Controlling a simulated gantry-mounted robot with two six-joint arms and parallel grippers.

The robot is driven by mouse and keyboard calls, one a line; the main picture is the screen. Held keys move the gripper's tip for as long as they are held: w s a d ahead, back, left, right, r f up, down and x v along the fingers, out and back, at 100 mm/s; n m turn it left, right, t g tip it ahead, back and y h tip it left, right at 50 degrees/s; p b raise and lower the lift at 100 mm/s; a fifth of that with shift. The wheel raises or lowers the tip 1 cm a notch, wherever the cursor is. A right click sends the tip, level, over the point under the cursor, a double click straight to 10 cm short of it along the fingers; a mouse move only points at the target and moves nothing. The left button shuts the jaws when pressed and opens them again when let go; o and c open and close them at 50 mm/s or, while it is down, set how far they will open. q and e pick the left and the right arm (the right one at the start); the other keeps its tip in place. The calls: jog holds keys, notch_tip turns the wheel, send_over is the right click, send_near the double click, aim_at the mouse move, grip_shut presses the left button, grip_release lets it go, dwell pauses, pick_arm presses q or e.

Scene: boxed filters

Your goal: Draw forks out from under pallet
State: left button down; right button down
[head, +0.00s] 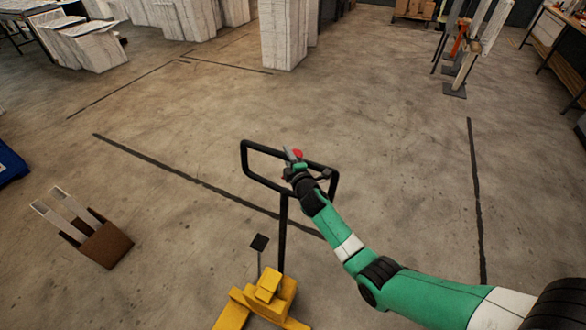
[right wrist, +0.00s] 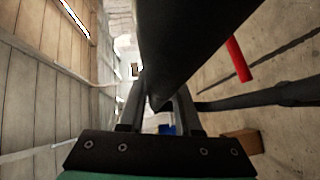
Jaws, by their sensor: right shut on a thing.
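A yellow pallet jack (head: 268,293) stands at the bottom middle of the head view. Its black post rises to a black loop handle (head: 262,183). My right gripper (head: 294,163) is shut on the handle, at the loop's upper bar. In the right wrist view a thick dark handle bar (right wrist: 190,45) runs between the two fingers of the right gripper (right wrist: 158,112). The forks are mostly cut off by the lower frame edge, and I cannot tell how far they reach. No pallet shows clearly. My left gripper is out of view.
A brown box with pale upright boards (head: 105,245) stands on the floor at left. Dark lines (head: 180,172) mark the floor. White stacks (head: 283,35) stand at the back, a bench (head: 555,35) at back right. The concrete floor beyond the handle is clear.

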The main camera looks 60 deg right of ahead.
jog(key=d, duration=0.7)
jog(key=shift+w+d+r, duration=0.15)
jog(key=shift+d, duration=0.1)
jog(key=c, duration=0.6)
grip_release()
